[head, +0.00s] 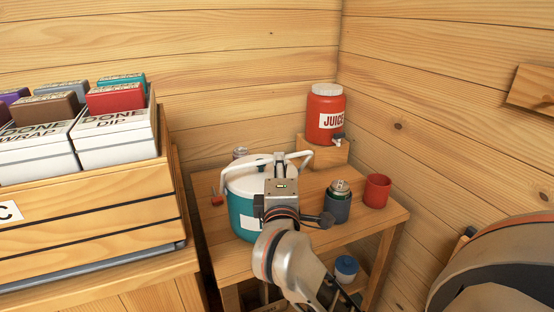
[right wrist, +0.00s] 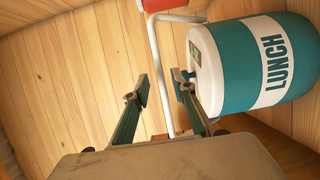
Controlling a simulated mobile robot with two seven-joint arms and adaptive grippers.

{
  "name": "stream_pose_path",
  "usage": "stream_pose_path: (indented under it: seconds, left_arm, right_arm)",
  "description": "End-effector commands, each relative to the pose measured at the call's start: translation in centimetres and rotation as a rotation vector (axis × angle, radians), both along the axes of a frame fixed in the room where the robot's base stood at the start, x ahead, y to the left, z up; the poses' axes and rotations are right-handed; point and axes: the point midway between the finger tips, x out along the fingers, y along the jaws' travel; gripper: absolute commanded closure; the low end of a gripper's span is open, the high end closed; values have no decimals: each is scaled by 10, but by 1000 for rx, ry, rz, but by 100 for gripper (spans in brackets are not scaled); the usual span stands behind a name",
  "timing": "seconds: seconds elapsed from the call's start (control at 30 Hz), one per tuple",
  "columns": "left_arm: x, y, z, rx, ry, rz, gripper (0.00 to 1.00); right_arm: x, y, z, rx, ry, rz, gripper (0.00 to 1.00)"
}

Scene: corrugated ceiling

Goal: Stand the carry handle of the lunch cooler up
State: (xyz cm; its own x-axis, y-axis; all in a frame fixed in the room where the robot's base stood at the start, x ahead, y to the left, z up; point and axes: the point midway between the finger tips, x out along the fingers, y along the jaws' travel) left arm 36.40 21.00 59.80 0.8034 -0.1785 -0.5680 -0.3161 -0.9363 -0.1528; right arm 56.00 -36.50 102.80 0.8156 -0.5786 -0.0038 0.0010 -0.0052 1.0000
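The lunch cooler (head: 242,219) is teal with a white lid and stands on the small wooden table. In the right wrist view the cooler (right wrist: 262,62) shows its LUNCH label. Its white carry handle (head: 304,158) is raised off the lid; its exact tilt is hard to tell. My right gripper (head: 279,160) is over the cooler and hides part of the lid and handle. In the right wrist view the right gripper (right wrist: 160,88) has its fingers apart, with the handle bar (right wrist: 159,62) running between them. My left gripper is not in view.
A red juice jug (head: 325,112) stands on a wooden block at the back. A can in a dark holder (head: 337,209) and a red cup (head: 376,190) stand right of the cooler. A wooden crate (head: 100,221) with boxes is at left. Walls close off the back and right.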

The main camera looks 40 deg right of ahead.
Motion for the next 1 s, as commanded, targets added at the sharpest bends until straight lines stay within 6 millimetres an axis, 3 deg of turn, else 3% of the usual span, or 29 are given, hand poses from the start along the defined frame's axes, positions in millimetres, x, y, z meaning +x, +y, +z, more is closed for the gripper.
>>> stream_pose_path:
  seconds: [0.3, 0.7, 0.8, 1.0]
  left_arm:
    - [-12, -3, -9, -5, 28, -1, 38]
    - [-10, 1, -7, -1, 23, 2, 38]
    - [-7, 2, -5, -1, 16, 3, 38]
    - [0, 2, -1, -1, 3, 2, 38]
  right_arm:
    - [36, -26, 1, -6, -1, -2, 74]
    - [42, -30, 0, -4, 1, -1, 74]
    - [42, -30, 0, -4, 1, -1, 100]
    - [42, -30, 0, -4, 1, -1, 100]
